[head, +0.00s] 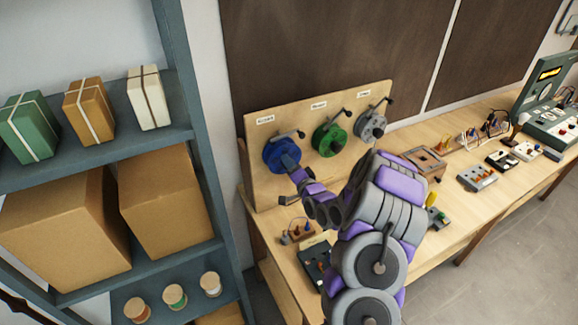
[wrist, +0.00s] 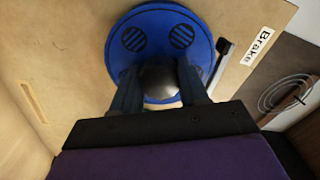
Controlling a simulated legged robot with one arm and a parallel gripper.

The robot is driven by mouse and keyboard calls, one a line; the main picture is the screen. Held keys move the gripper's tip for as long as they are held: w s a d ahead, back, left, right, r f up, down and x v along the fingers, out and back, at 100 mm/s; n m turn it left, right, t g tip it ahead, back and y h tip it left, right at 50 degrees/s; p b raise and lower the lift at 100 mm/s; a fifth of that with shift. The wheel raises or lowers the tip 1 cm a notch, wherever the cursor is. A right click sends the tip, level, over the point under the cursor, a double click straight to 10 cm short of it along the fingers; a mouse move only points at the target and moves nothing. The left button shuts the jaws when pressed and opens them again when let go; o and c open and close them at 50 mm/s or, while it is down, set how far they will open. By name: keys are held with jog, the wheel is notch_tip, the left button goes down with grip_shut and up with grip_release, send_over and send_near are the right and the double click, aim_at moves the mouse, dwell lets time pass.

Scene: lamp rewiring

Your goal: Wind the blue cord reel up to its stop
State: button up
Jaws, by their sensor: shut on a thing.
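The blue cord reel (head: 272,156) is mounted on the left part of an upright wooden board (head: 262,190). In the wrist view the reel (wrist: 143,28) faces me, with striped round openings in its disc. My gripper (head: 290,163) is at the front of the reel. In the wrist view its two dark fingers (wrist: 158,88) are shut on a rounded grey knob (wrist: 158,76) in front of the disc. The fingers and my wrist hide the lower part of the reel.
A lever (wrist: 222,58) lies beside the reel, near a label (wrist: 258,45) reading "Brake". A green reel (head: 326,139) and a grey reel (head: 370,130) are further right on the board. Shelves (head: 185,70) with boxes stand at left. Small devices crowd the bench (head: 400,245).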

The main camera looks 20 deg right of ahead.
jog(key=o, duration=0.7)
jog(key=shift+d, duration=0.1)
jog(key=o, duration=0.4)
jog(key=shift+d, duration=0.15)
jog(key=shift+c, duration=0.2)
jog(key=shift+s, duration=0.15)
jog(key=s+p, duration=0.5)
jog(key=s, duration=1.2)
jog(key=shift+d+f, duration=0.15)
jog(key=shift+d, duration=0.25)
